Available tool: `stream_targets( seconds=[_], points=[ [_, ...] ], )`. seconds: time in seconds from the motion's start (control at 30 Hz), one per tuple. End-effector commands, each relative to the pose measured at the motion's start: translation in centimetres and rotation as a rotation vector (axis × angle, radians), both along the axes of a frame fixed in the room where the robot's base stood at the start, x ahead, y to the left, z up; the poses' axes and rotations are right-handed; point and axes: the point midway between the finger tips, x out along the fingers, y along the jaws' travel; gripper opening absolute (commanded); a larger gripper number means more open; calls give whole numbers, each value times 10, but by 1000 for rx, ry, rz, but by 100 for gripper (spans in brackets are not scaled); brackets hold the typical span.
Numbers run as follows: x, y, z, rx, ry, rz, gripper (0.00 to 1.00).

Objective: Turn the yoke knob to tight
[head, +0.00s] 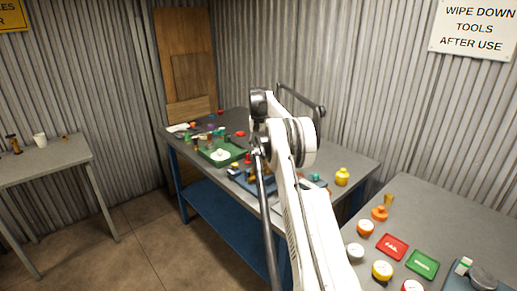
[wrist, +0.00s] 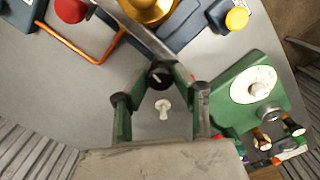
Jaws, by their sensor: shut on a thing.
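In the wrist view my gripper (wrist: 160,76) has its two green-sided fingers drawn in around a small round black knob (wrist: 159,74), which I take to be the yoke knob. The fingertips are shut on it, one at each side. The knob sits by a grey metal bar (wrist: 142,37) that runs up to the left past a brass-coloured round part (wrist: 149,8). A light mark shows on the knob, but I cannot read its setting. In the head view my own arm hides the gripper and knob.
A small white piece (wrist: 163,108) lies below the knob. Right is a green base with a white dial (wrist: 252,85); upper left are a red knob (wrist: 71,10) and an orange bent rod (wrist: 85,58). Many small items crowd the bench (head: 345,160).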

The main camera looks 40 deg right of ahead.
Motion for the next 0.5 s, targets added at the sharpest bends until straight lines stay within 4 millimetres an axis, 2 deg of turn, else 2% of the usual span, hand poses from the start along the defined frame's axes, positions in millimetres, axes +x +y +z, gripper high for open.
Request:
stream_targets(
  seconds=[0.47,0.5],
  points=[
    [0,0,1,-1,-2,-17,0],
    [0,0,1,-1,-2,-17,27]
  ],
)
